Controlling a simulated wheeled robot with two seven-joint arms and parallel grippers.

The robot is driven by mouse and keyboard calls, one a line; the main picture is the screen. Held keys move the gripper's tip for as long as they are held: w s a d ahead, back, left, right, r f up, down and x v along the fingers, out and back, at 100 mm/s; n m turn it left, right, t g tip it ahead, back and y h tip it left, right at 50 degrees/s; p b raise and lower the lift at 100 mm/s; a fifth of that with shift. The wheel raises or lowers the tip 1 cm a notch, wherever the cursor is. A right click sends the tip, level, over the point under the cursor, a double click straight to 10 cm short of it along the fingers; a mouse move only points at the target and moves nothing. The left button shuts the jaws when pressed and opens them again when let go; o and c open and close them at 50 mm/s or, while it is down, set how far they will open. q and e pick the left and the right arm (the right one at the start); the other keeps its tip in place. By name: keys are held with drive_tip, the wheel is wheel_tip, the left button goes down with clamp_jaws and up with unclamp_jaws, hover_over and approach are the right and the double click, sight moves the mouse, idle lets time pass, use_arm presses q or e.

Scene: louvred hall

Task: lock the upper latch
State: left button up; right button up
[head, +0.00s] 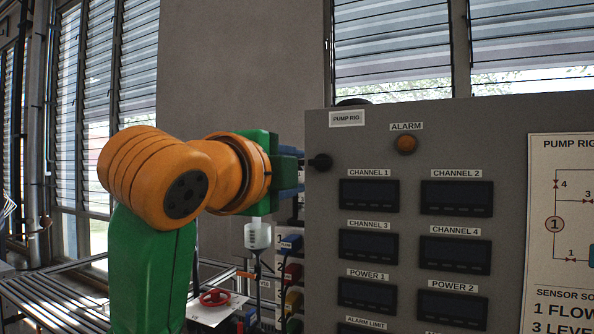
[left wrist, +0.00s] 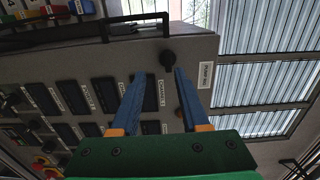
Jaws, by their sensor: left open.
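The upper latch (head: 320,162) is a small black knob at the upper left edge of the grey pump rig panel (head: 420,148). In the left wrist view the knob (left wrist: 167,58) lies just beyond the fingertips, roughly between their lines. My left gripper (head: 300,172) comes in from the left beside the knob, its blue fingers apart. In the left wrist view both fingers (left wrist: 160,77) reach toward the panel, with nothing held. I cannot tell whether they touch the knob, nor how the latch is set. My right gripper is not in view.
An orange alarm lamp (head: 406,144) and several dark displays (head: 369,195) are on the panel. A black bar handle (left wrist: 105,28) runs along the panel edge in the left wrist view. A red handwheel (head: 215,298) stands at lower left. Louvred windows are behind.

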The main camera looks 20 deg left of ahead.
sight(318, 163)
use_arm(q)
drive_tip(key=shift+h, duration=0.3)
drive_tip(key=w+p, duration=0.1)
drive_tip(key=w, duration=0.1)
drive_tip(key=w+r+p, duration=0.1)
drive_tip(key=w+p, duration=0.1)
drive_tip(key=w, duration=0.1)
drive_tip(key=w+d+p, duration=0.1)
drive_tip(key=w+p, duration=0.1)
drive_tip(key=shift+w+r, duration=0.25)
drive_tip(key=shift+w, duration=0.05)
drive_tip(key=shift+f, duration=0.1)
drive_tip(key=shift+w+p, duration=0.3)
drive_tip(key=shift+w, duration=0.05)
drive_tip(key=shift+c, duration=0.2)
clamp_jaws()
idle(0.5)
